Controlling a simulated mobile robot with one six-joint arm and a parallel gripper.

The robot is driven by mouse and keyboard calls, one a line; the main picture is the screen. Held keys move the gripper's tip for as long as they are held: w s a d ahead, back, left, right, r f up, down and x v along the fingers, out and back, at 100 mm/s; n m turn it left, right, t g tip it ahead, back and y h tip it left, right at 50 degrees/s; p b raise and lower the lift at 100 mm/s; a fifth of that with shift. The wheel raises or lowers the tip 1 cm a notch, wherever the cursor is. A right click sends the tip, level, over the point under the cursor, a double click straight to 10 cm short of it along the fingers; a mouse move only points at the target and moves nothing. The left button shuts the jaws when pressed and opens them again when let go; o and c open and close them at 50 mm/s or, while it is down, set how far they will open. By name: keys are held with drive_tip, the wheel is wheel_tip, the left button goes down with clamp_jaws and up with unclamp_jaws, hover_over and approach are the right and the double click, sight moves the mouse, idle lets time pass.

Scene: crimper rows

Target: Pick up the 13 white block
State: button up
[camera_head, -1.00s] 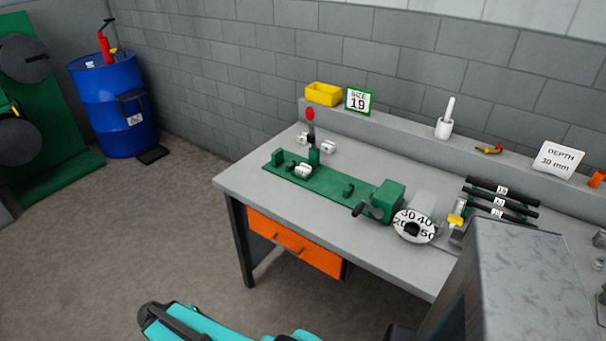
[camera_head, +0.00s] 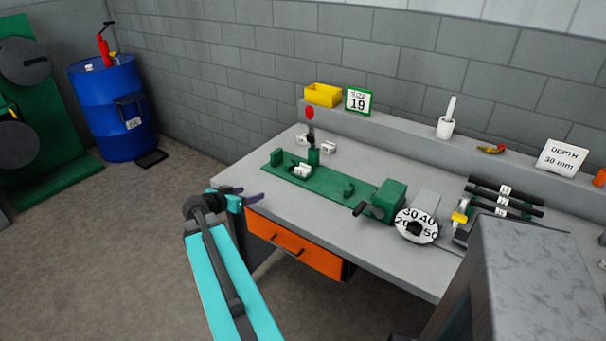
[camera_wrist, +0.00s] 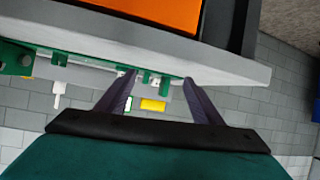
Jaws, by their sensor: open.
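Several small white blocks are at the left end of the bench. One white block (camera_head: 301,171) sits on the green fixture (camera_head: 335,186). Another white block (camera_head: 328,147) lies behind the fixture, and one more (camera_head: 300,139) is partly behind the red-topped lever. Their numbers are too small to read, so I cannot tell which is 13. My gripper (camera_head: 256,198) is open and empty at the bench's left front corner, apart from the blocks. In the wrist view my gripper's dark fingers (camera_wrist: 158,85) are spread below the bench edge.
The grey bench (camera_head: 240,180) has an orange drawer (camera_head: 295,245) under its front. A yellow bin (camera_head: 322,95) and a "SIZE 19" sign (camera_head: 359,100) stand on the back ledge. A dial (camera_head: 416,226) and black rods (camera_head: 505,198) are to the right. A blue drum (camera_head: 115,110) stands far left.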

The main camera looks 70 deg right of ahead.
drive_tip(key=s+d+r+m+g, duration=0.1)
drive_tip(key=s+d+r+m, duration=0.1)
drive_tip(key=s+d+r, duration=0.3)
drive_tip(key=s+d+b, duration=0.1)
drive_tip(key=s, duration=0.2)
drive_tip(key=shift+d+r+g+h, duration=0.25)
drive_tip(key=shift+d+g+h, duration=0.05)
drive_tip(key=shift+g+h, duration=0.1)
drive_tip(key=shift+s+d+f, duration=0.1)
drive_tip(key=shift+d, duration=0.05)
drive_tip(key=p, duration=0.2)
approach(300, 170)
drive_tip(key=x, duration=0.3)
drive_tip(key=shift+w+d, duration=0.2)
drive_tip(key=shift+w, duration=0.05)
drive_tip(key=shift+s+d+f, duration=0.1)
drive_tip(key=shift+s+d, duration=0.05)
drive_tip(key=shift+d, duration=0.15)
drive_tip(key=shift+d, duration=0.1)
drive_tip(key=shift+p+x, duration=1.45)
drive_tip(key=shift+x, duration=1.05)
drive_tip(key=shift+s+f, duration=0.1)
drive_tip(key=shift+s, duration=0.05)
drive_tip(key=c, duration=1.2)
